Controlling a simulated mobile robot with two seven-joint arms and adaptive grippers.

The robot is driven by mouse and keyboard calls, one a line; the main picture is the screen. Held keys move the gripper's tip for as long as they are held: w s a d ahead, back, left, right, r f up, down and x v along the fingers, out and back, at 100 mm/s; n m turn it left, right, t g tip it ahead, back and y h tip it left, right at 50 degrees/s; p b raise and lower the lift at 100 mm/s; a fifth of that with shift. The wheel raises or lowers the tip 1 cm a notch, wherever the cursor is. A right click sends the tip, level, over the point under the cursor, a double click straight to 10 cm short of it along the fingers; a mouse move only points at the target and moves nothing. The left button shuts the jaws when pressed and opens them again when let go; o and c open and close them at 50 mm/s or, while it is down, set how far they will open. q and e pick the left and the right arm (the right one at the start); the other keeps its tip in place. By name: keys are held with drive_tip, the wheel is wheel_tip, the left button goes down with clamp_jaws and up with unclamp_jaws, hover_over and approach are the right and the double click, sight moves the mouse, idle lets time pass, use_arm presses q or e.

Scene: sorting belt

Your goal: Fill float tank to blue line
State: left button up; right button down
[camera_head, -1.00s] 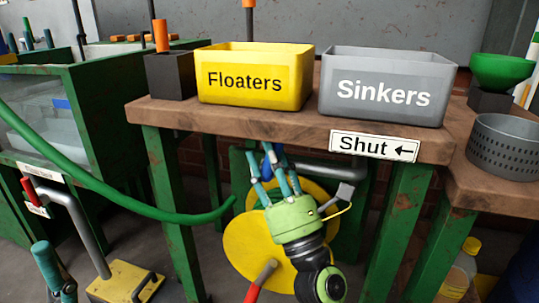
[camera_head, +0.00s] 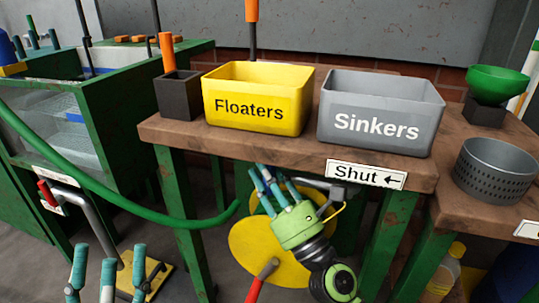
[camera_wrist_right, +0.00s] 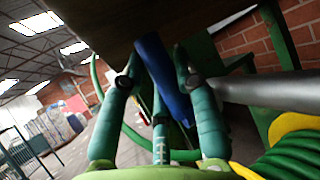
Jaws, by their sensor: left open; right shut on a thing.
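The green-framed tank (camera_head: 110,100) stands at the left with clear side panels. A short blue mark (camera_head: 73,117) shows on its side; I cannot tell the water level against it. My right gripper (camera_head: 270,186) is under the bench front, left of the "Shut" sign (camera_head: 366,174) with its left-pointing arrow. Its teal fingers are shut on a blue handle (camera_wrist_right: 160,75), seen between the fingers in the right wrist view. My left gripper (camera_head: 92,268) is open and empty at the lower left, in front of a grey pipe stand (camera_head: 97,230).
A green hose (camera_head: 130,207) hangs across from the left. A yellow Floaters bin (camera_head: 258,100) and a grey Sinkers bin (camera_head: 380,115) stand on the bench (camera_head: 300,150). A yellow disc (camera_head: 280,262) is below my right gripper. A perforated pot (camera_head: 495,170) stands at right.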

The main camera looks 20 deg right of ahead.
drive_tip(key=shift+w+a+r+n+g+p, duration=0.15)
drive_tip(key=shift+n+g+p, duration=0.2)
drive_tip(key=shift+p, duration=0.45)
use_arm(q)
drive_tip(key=w+f+g+y, duration=0.1)
drive_tip(key=w, duration=0.1)
drive_tip(key=w+d+f+g+y, duration=0.1)
drive_tip(key=f+g, duration=0.1)
drive_tip(key=shift+w+n+y, duration=0.3)
drive_tip(key=shift+w+y, duration=0.05)
drive_tip(key=shift+y, duration=0.05)
use_arm(e)
drive_tip(key=c, duration=1.2)
unclamp_jaws()
drive_tip(key=shift+f, duration=0.2)
drive_tip(key=v, duration=1.2)
drive_tip(key=shift+r, duration=0.1)
